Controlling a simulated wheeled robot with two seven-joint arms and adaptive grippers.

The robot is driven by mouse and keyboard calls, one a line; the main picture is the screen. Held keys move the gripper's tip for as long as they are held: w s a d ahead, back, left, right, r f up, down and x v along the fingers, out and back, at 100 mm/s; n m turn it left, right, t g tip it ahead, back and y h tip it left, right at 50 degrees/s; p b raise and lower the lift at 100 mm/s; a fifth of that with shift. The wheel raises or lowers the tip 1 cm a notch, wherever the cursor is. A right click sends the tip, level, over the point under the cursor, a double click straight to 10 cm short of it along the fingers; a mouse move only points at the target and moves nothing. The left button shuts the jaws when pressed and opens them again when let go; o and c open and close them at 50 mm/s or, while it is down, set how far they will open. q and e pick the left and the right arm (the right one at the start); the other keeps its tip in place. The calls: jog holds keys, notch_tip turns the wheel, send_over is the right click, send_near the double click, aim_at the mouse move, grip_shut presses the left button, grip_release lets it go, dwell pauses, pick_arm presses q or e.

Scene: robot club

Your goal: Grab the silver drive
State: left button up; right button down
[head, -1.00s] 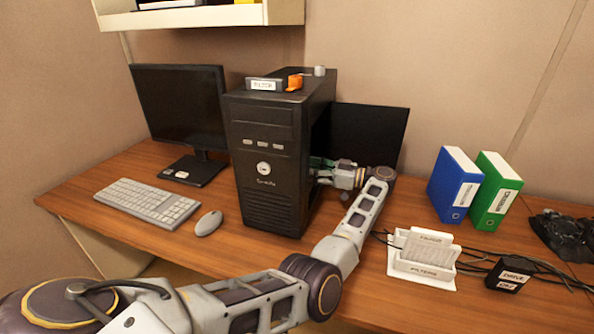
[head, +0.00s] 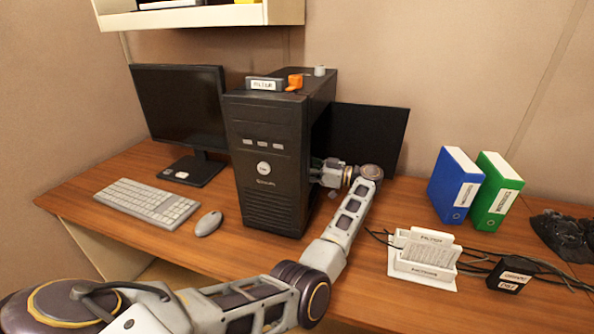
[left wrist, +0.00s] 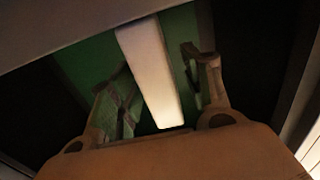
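The black computer tower (head: 262,165) stands upright on the desk, its right side open. My left arm reaches in through that side, and my left gripper (head: 325,172) is partly hidden inside the case. In the left wrist view, a pale, long bar (left wrist: 150,72) stands in front of a green board (left wrist: 85,65); it may be the silver drive, but no label shows. My left gripper's fingers (left wrist: 160,85) stand apart on either side of the bar, with gaps visible, so it looks open. My right gripper is out of view.
On the tower lie a labelled grey box (head: 264,84), an orange piece (head: 294,82) and a small grey cylinder (head: 319,71). A keyboard (head: 147,202) and mouse (head: 208,223) lie left.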

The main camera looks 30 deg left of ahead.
pick_arm(q)
grip_shut()
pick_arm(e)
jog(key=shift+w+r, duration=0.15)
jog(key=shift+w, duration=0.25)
pick_arm(q)
jog(key=shift+r, duration=0.1)
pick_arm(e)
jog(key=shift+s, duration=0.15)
